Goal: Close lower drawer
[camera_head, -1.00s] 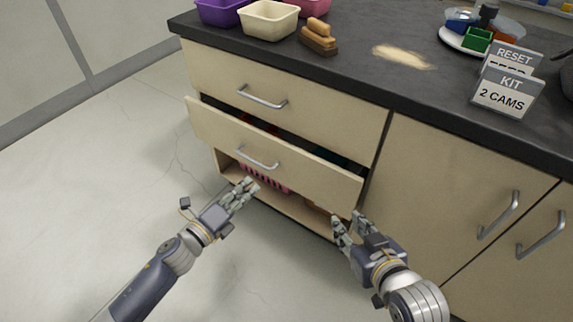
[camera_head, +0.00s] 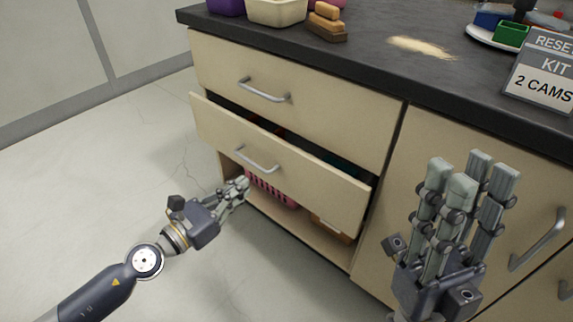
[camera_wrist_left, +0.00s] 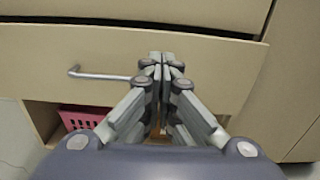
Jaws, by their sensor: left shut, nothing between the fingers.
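The lower drawer (camera_head: 305,172) is partly pulled out from the cabinet, with a dark gap above its front and a silver bar handle (camera_head: 256,160). In the left wrist view its pale front (camera_wrist_left: 60,50) fills the upper middle, with the handle (camera_wrist_left: 95,75) left of the fingers. My left gripper (camera_head: 243,185) is shut and empty, low in front of the drawer, below the handle. Whether its tips touch the front I cannot tell. My right gripper (camera_head: 472,175) is raised at the right foreground, fingers pointing up and apart, empty, in front of the cabinet door.
The upper drawer (camera_head: 300,105) is shut. A pink basket (camera_head: 272,190) stands in the open shelf below. The dark countertop (camera_head: 365,75) holds bins, a brush (camera_head: 326,22), a dust patch (camera_head: 420,47) and a sign (camera_head: 542,80). The floor at left is clear.

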